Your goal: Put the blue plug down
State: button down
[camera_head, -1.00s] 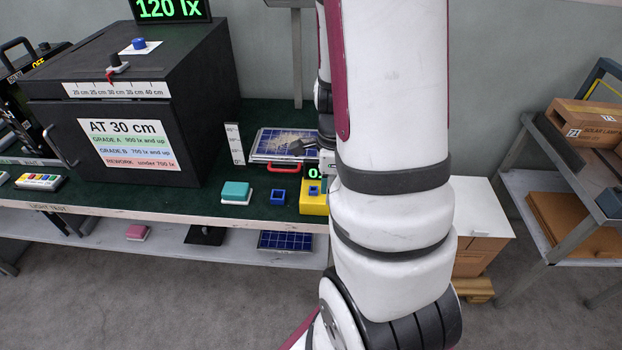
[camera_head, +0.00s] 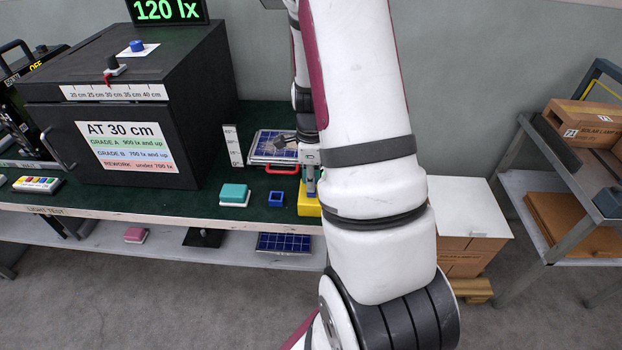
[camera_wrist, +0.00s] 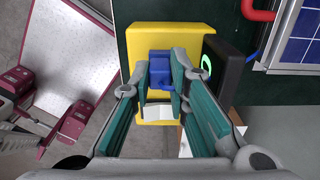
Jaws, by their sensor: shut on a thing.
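The blue plug (camera_wrist: 160,78) is between the two fingertips of my gripper (camera_wrist: 162,92), which is shut on it. In the wrist view it lies over the yellow block (camera_wrist: 150,35); I cannot tell whether it touches the block. In the head view my gripper (camera_head: 310,176) points down at the yellow block (camera_head: 308,206) near the bench's front edge, and my arm hides part of the block.
A black meter (camera_wrist: 222,70) with a green readout stands right beside the yellow block. A blue square ring (camera_head: 277,198) and a teal block (camera_head: 234,194) lie to the left on the green bench. A solar panel (camera_head: 272,146) with a red handle is behind.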

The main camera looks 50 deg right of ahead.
jog(key=shift+f, duration=0.2)
jog(key=c, duration=1.5)
grip_release()
jog(key=shift+c, duration=0.2)
jog(key=shift+r, duration=0.1)
